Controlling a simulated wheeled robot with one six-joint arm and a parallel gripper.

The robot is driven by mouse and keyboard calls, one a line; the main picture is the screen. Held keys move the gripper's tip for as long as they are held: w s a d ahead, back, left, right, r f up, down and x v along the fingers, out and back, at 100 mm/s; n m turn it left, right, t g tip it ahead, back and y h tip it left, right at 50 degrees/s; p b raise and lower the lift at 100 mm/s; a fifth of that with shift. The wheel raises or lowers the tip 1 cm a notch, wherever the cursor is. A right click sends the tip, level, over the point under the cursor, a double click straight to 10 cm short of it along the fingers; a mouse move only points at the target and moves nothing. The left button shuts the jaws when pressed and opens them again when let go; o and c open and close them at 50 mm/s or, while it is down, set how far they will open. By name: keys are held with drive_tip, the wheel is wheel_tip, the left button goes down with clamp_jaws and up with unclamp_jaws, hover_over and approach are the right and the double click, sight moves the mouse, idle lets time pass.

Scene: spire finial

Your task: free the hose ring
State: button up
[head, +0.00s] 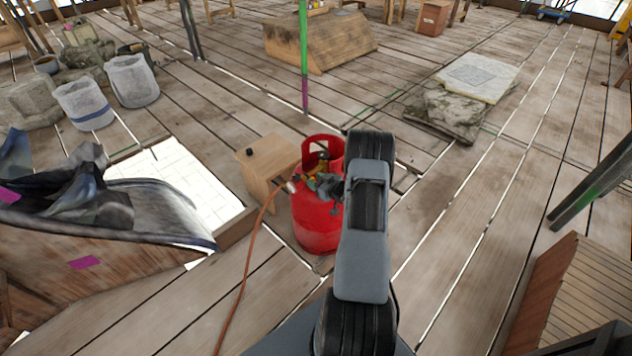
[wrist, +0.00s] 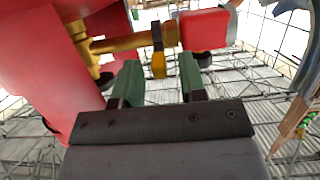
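The red gas cylinder (head: 318,232) stands upright on the plank floor, with an orange hose (head: 252,265) running from its valve down to the floor. In the wrist view the cylinder (wrist: 35,70) fills the left side. A brass fitting (wrist: 118,43) reaches right from it towards a red block-like part (wrist: 204,30). A dark band with a yellow lower tab (wrist: 158,64), possibly the hose ring, sits around the fitting. My gripper (wrist: 159,80) is open, its green fingertips either side of and just short of the tab. No contact shows. In the head view my arm partly hides the valve.
A small wooden stool-like box (head: 268,160) stands close behind the cylinder. A floor opening (head: 180,180) lies to the left, beside a dark crumpled sheet (head: 130,205). A green and purple pole (head: 304,60) stands behind. The planks to the right are mostly clear.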

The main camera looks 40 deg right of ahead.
drive_tip(key=p+v, duration=0.2)
drive_tip(key=v, duration=1.1)
drive_tip(key=shift+s+p, duration=0.3)
drive_tip(key=shift+r, duration=0.15)
